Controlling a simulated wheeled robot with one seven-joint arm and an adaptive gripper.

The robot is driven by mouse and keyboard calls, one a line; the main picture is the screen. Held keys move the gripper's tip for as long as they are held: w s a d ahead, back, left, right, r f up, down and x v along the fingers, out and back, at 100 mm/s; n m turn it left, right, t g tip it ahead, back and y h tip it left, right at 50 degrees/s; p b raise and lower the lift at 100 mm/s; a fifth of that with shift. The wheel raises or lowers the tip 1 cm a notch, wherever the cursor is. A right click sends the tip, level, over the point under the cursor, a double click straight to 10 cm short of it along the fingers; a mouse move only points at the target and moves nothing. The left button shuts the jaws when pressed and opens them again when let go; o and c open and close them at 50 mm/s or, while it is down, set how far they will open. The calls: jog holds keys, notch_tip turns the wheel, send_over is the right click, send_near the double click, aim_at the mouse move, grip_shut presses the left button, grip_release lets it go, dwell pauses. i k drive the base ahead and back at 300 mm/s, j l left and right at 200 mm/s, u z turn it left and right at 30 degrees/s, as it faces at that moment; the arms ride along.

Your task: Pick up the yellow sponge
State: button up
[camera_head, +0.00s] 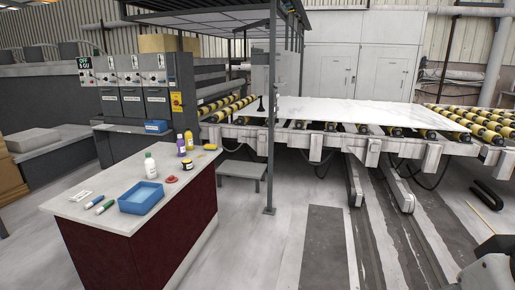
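A small yellow object that looks like the sponge (210,147) lies near the far right corner of the counter (112,226). It is small in the picture, so its exact shape is hard to tell. My gripper cannot be made out. Only a grey and black part that looks like my arm shows at the bottom right edge, well away from the counter.
Near the sponge stand a yellow bottle (188,140), a purple bottle (181,146) and a dark jar (187,164). A white bottle (150,166), red item (172,179) and blue tray (141,198) are nearer. A post (271,120) stands right of the counter; floor beside it is clear.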

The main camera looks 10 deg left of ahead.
aim_at(208, 147)
jog(key=u, duration=1.25)
jog(key=i+l+z, duration=0.35)
jog(key=i, duration=0.2)
jog(key=i+z, duration=0.3)
jog(key=i, duration=0.2)
jog(key=i+z, duration=0.1)
jog(key=i, duration=1.9)
jog(key=i+u, duration=0.1)
jog(key=i, duration=0.4)
jog(key=i+l+u, duration=0.1)
jog(key=i, duration=0.35)
jog(key=i+l+u, duration=0.1)
jog(key=i, duration=0.35)
jog(key=i+l+u, duration=0.1)
jog(key=i, duration=0.4)
jog(key=l, duration=0.1)
